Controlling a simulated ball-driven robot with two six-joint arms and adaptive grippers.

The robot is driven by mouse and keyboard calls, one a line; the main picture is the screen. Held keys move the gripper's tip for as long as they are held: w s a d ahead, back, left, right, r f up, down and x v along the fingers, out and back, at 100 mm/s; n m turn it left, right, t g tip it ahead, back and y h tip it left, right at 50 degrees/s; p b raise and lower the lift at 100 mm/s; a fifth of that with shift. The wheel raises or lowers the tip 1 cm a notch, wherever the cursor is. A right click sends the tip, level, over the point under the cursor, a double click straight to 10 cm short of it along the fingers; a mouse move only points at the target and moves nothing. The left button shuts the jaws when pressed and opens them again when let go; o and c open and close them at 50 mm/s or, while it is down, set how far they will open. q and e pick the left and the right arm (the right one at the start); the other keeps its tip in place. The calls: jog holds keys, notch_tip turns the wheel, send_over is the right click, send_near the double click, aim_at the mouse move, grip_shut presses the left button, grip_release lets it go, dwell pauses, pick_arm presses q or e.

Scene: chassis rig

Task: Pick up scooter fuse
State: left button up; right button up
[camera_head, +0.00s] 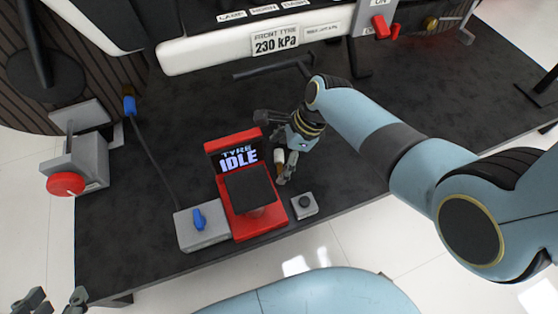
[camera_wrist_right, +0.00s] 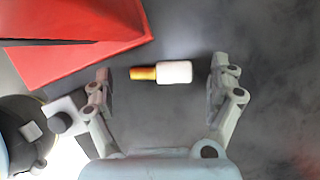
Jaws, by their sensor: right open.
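The scooter fuse, a small cylinder with a white body and an orange end, lies on the dark bench; in the right wrist view the fuse (camera_wrist_right: 174,72) sits between the two fingers, with a gap on each side. In the head view the fuse (camera_head: 279,157) is just right of the red tyre stand. My right gripper (camera_head: 273,148) is open and empty, reaching down over the fuse; it also shows in the right wrist view (camera_wrist_right: 162,69). My left gripper (camera_head: 56,298) is at the bottom left corner, fingers apart and empty, away from the bench.
The red tyre stand (camera_head: 243,224) with its "IDLE" display stands close left of my right gripper. A grey button box (camera_head: 304,206) is near the front edge. A grey box with a blue switch (camera_head: 202,228) is further left. The white scooter body (camera_head: 200,52) overhangs the back.

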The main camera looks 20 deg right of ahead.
jog(key=shift+f, duration=0.1)
jog(key=c, duration=1)
